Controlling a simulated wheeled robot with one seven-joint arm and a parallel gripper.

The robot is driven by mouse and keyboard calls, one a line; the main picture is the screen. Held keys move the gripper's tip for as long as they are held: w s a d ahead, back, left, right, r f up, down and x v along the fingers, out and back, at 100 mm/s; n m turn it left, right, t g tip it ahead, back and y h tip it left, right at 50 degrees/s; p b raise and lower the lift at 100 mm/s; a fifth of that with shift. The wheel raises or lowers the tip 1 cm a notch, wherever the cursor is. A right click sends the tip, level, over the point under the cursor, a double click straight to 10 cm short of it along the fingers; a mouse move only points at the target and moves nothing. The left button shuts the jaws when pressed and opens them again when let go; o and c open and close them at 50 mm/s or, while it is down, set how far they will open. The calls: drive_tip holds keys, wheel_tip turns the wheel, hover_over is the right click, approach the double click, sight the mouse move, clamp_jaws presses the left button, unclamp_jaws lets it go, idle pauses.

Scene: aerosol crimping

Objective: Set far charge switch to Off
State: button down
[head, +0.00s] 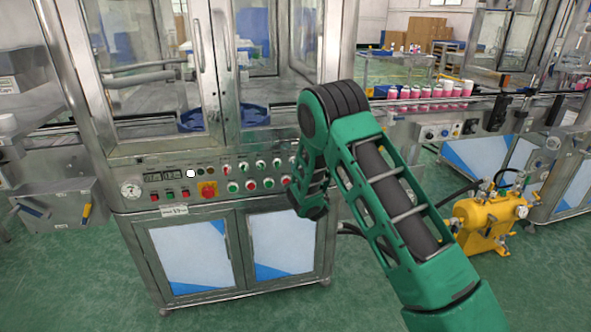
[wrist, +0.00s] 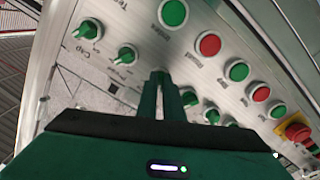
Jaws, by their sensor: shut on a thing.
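The control panel (wrist: 128,84) fills the wrist view, with a row of green selector knobs along it. My gripper (wrist: 161,76) has its two fingers close together at the row, shut on a selector switch whose knob is mostly hidden between them. I cannot read that switch's label or its position. On the left are two green selectors, the outer one (wrist: 88,30) and the nearer one (wrist: 126,54). More selectors (wrist: 190,97) continue on the right, partly behind my gripper. In the head view my arm hides the gripper and the panel's right end.
Green and red round buttons (wrist: 208,44) run beside the selectors. A red emergency stop on a yellow plate (head: 208,189) sits farther along the panel. The steel machine's glazed doors (head: 212,60) rise above. A yellow pump unit (head: 488,222) stands on the floor at right.

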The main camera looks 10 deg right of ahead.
drive_tip(key=shift+s+d+f+n, duration=0.1)
drive_tip(key=shift+s+f+n, duration=0.05)
drive_tip(key=shift+f+n, duration=0.2)
drive_tip(key=c, duration=1.9)
unclamp_jaws()
drive_tip(key=shift+r, duration=0.15)
